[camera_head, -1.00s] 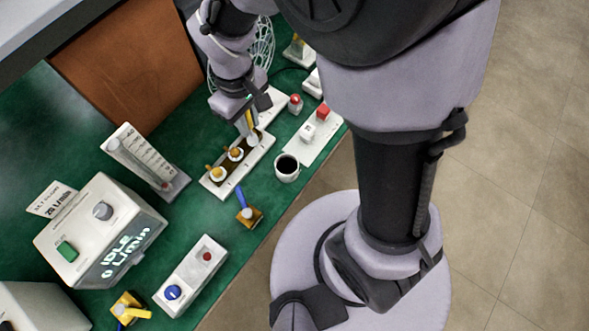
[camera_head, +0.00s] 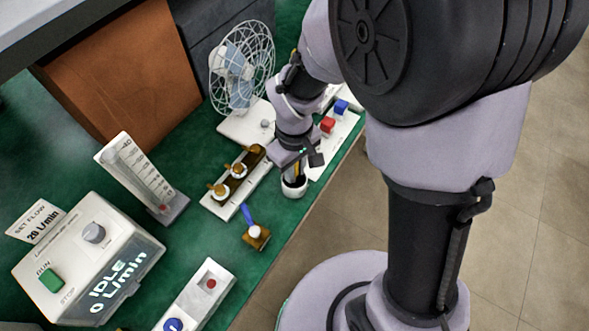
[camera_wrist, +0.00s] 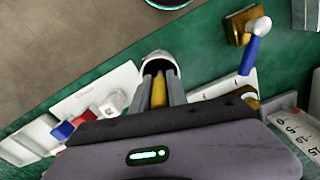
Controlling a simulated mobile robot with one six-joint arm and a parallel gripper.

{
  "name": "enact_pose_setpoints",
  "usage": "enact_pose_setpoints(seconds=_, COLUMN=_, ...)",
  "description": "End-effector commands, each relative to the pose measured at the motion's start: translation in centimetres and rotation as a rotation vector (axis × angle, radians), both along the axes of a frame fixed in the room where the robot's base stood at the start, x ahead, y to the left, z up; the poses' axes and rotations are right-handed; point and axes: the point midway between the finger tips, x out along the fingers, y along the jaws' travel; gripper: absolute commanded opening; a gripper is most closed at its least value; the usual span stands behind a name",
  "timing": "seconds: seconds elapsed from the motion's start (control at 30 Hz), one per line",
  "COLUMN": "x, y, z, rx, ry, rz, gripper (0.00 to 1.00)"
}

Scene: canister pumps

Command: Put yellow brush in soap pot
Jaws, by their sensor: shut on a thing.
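The yellow brush (camera_wrist: 158,92) is held upright between the two fingers of my gripper (camera_wrist: 161,80) in the wrist view. The soap pot (camera_wrist: 155,54) is a small white cup with a dark inside, just beyond the fingertips there. In the head view the pot (camera_head: 294,188) stands near the table's front edge, and my gripper (camera_head: 295,168) is right above it. The brush's lower end appears at or inside the pot's mouth; the fingers and rim hide how deep it sits.
A white rack (camera_head: 237,182) with brown, yellow-topped bottles lies left of the pot. A white panel with red (camera_head: 327,125) and blue (camera_head: 341,106) blocks is right. A fan (camera_head: 240,65) stands behind.

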Motion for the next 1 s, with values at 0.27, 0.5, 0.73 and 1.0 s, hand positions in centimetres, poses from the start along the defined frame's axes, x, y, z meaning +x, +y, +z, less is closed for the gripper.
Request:
enact_pose_setpoints(seconds=0.27, x=0.0, y=0.0, z=-0.2, rx=0.0, ry=0.0, rz=0.0, gripper=0.21)
enact_pose_setpoints(seconds=0.5, x=0.0, y=0.0, z=-0.1, rx=0.0, ry=0.0, rz=0.0, gripper=0.41)
enact_pose_setpoints(seconds=0.73, x=0.0, y=0.0, z=0.9, rx=0.0, ry=-0.001, rz=0.0, gripper=0.41)
enact_pose_setpoints(seconds=1.0, x=0.1, y=0.0, z=8.6, rx=0.001, ry=-0.004, rz=0.0, gripper=0.41)
